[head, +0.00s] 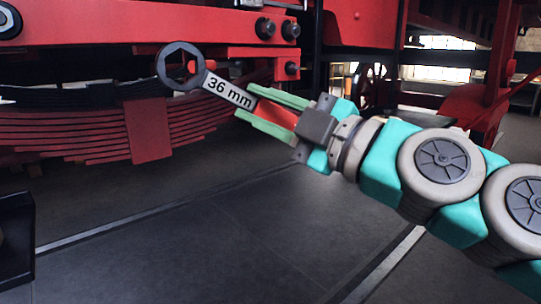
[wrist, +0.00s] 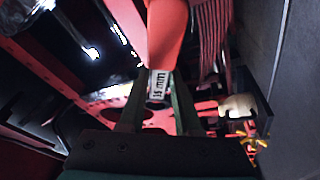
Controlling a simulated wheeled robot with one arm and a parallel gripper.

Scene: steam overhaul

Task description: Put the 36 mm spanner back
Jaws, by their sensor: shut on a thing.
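The 36 mm spanner (head: 229,90) has a dark ring end, a white label reading "36 mm" and a red handle. In the head view it points up and to the left, with its ring end in front of the red frame. The rear of the handle is partly hidden by the fingers. In the wrist view a red handle (wrist: 166,35) with a white label lies in line with my gripper (wrist: 158,103). No holder for the spanner is clearly seen.
A red frame beam (head: 130,25) with dark bolts runs across the top left. A red leaf spring stack (head: 150,130) hangs below it, behind the spanner. A black object (head: 15,240) stands at the lower left edge. The dark floor (head: 210,235) is clear.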

